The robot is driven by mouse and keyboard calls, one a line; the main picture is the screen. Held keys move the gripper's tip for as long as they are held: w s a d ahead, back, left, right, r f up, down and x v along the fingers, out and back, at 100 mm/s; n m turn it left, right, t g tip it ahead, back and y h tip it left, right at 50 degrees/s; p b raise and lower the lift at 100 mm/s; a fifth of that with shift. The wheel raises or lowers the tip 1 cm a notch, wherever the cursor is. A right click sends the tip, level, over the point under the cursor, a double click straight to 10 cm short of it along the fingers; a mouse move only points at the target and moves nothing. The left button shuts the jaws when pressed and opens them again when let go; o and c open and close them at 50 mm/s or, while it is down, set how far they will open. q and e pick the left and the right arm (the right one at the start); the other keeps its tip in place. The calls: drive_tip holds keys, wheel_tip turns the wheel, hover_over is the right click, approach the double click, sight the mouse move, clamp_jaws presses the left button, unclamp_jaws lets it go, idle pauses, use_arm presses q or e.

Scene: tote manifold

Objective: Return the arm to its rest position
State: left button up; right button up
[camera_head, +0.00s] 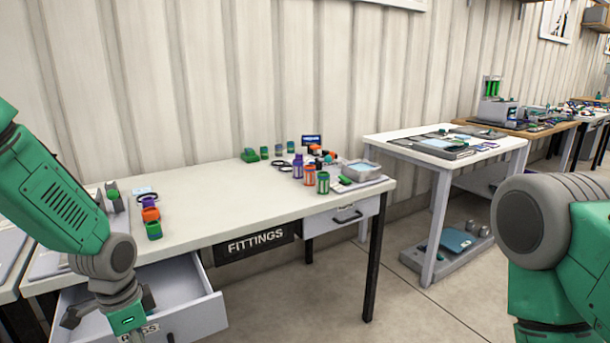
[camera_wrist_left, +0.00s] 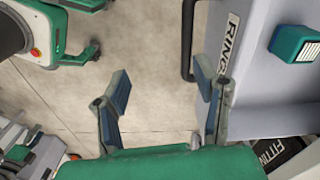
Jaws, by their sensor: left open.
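My left arm comes in from the left in the head view. Its left gripper (camera_head: 112,312) hangs in front of the open drawer (camera_head: 208,312) of the white table and hides part of that drawer. In the left wrist view the left gripper (camera_wrist_left: 160,90) has its two fingers spread wide, with only bare floor visible between them. One finger overlaps the drawer front (camera_wrist_left: 218,75) in the picture; I cannot tell whether they touch. My right arm shows at the right edge of the head view; its gripper is out of frame.
The white table (camera_head: 230,200) carries several small coloured fittings and a grey tray (camera_head: 362,172). A second table (camera_head: 400,145) stands to the right. The floor (camera_head: 345,290) between the tables is clear.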

use_arm(q)
drive_tip(key=s+d+f+n, duration=0.1)
drive_tip(key=s+f+n, duration=0.4)
drive_tip(key=s+f, duration=0.95)
drive_tip(key=s+f+n, duration=0.2)
drive_tip(key=s+n, duration=0.2)
drive_tip(key=s, duration=0.8)
drive_tip(key=shift+s+d+f+t+y, duration=0.15)
drive_tip(key=shift+s+d+t+y, duration=0.1)
drive_tip(key=shift+t+y, duration=0.05)
use_arm(e)
drive_tip(key=shift+s+a, duration=0.1)
drive_tip(key=shift+a, duration=0.05)
use_arm(q)
drive_tip(key=shift+a, duration=0.1)
use_arm(e)
drive_tip(key=shift+a+r, duration=0.1)
